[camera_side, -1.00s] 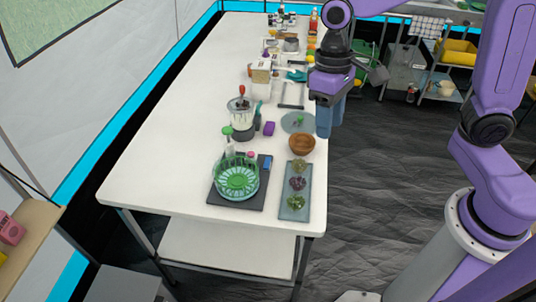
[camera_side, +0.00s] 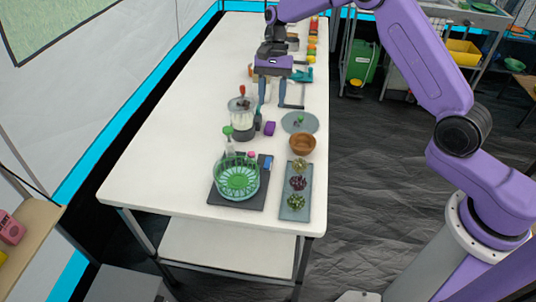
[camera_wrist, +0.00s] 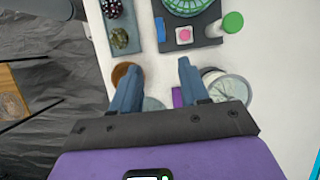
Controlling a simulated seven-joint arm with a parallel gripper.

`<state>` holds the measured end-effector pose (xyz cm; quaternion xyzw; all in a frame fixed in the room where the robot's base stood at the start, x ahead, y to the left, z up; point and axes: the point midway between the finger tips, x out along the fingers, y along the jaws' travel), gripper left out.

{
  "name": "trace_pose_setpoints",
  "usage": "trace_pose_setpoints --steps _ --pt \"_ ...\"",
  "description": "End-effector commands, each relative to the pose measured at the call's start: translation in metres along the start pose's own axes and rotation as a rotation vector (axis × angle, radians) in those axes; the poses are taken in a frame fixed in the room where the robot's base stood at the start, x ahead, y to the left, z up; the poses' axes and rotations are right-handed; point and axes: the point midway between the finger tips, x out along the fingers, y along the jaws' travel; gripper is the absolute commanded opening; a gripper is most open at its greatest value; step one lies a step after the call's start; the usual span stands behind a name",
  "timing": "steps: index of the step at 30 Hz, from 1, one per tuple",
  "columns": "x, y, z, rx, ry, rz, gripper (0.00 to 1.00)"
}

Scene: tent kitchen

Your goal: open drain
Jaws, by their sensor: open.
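A green ribbed basket or bowl (camera_side: 237,182) sits on a dark square base (camera_side: 217,200) at the near end of the table; its edge also shows in the wrist view (camera_wrist: 190,6). On the base beside it are a pink square piece (camera_wrist: 184,36) and a blue piece (camera_wrist: 160,30). I cannot tell which part is the drain. My gripper (camera_side: 272,100) is open and empty, fingers down, over the middle of the table, farther back than the green bowl. In the wrist view its two blue-grey fingers (camera_wrist: 161,70) are spread apart.
A green-capped bottle (camera_wrist: 232,22) stands behind the bowl. A blender-like jar (camera_side: 242,115), purple block (camera_side: 269,128), wooden bowl (camera_side: 302,144), round grey plate (camera_side: 300,122) and grey tray (camera_side: 294,211) with several small items stand close by. The table's left side is clear.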

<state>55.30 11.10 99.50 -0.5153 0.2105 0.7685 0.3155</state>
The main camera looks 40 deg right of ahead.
Motion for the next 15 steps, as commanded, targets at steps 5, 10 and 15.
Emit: trace_pose_setpoints --steps 5,10,15 --pt "0.011 0.0 -0.001 0.01 -0.006 0.0 0.45" --pt "0.037 0.001 -0.001 0.01 -0.006 0.002 0.45" --pt "0.07 0.001 -0.001 0.009 -0.006 0.003 0.45"
